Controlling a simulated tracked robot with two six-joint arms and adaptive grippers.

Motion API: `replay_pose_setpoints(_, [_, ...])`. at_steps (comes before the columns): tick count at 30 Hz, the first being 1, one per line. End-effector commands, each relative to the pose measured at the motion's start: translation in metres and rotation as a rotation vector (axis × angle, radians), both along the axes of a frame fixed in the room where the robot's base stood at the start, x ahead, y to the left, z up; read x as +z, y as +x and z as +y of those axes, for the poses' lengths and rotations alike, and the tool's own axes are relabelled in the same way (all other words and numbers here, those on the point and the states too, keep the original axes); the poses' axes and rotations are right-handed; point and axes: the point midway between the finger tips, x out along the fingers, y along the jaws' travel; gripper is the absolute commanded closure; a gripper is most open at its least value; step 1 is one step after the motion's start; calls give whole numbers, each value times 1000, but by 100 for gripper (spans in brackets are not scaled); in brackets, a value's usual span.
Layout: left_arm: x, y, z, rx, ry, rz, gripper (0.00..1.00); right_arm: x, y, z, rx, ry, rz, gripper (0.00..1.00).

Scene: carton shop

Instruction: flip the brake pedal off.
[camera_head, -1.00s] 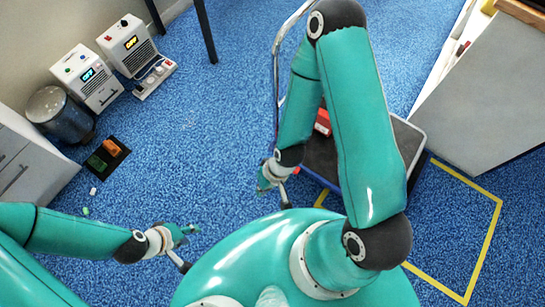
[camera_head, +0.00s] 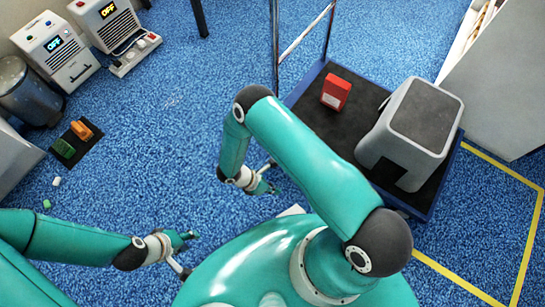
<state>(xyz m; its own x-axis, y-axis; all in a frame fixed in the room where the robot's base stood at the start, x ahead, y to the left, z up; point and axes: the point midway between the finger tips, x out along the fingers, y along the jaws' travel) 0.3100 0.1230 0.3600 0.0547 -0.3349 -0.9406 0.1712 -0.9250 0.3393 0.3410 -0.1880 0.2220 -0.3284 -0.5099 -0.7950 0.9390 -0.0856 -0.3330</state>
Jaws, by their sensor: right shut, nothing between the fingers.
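A platform trolley (camera_head: 325,127) with a dark deck, blue edge and metal handle stands at the right. I cannot make out a brake pedal on it; my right arm hides part of its near side. A green block-like pedal (camera_head: 63,148) and an orange one (camera_head: 82,131) sit on a small black mat on the floor at the far left; I cannot tell whether either is a brake pedal. My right gripper (camera_head: 264,187) is shut and empty, over the floor left of the trolley's near corner. My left gripper (camera_head: 188,240) hangs over bare floor at lower left; its finger opening is unclear.
A grey step stool (camera_head: 408,130) and a red box (camera_head: 336,92) stand on the trolley. Yellow tape (camera_head: 505,167) marks the right floor. The central blue floor is clear.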

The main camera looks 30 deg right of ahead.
Motion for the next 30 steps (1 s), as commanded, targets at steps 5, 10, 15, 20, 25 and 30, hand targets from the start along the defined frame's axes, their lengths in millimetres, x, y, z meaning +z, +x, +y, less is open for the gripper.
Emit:
replay_pose_setpoints(5, [-85,0,0,0,0,0,60,-87,68,-24,356,-268,-59,100])
replay_pose_setpoints(10, [-123,0,0,0,0,0,60,-108,118,-26,561,-489,-135,100])
replay_pose_setpoints(15, [-136,0,0,0,0,0,60,-107,141,-21,648,-607,-182,100])
replay_pose_setpoints(20, [-136,0,0,0,0,0,60,-104,145,-20,663,-632,-192,100])
replay_pose_setpoints(25, [-136,0,0,0,0,0,60,-103,145,-20,662,-630,-190,100])
replay_pose_setpoints(30, [-137,0,0,0,0,0,60,-105,145,-24,660,-629,-190,100])
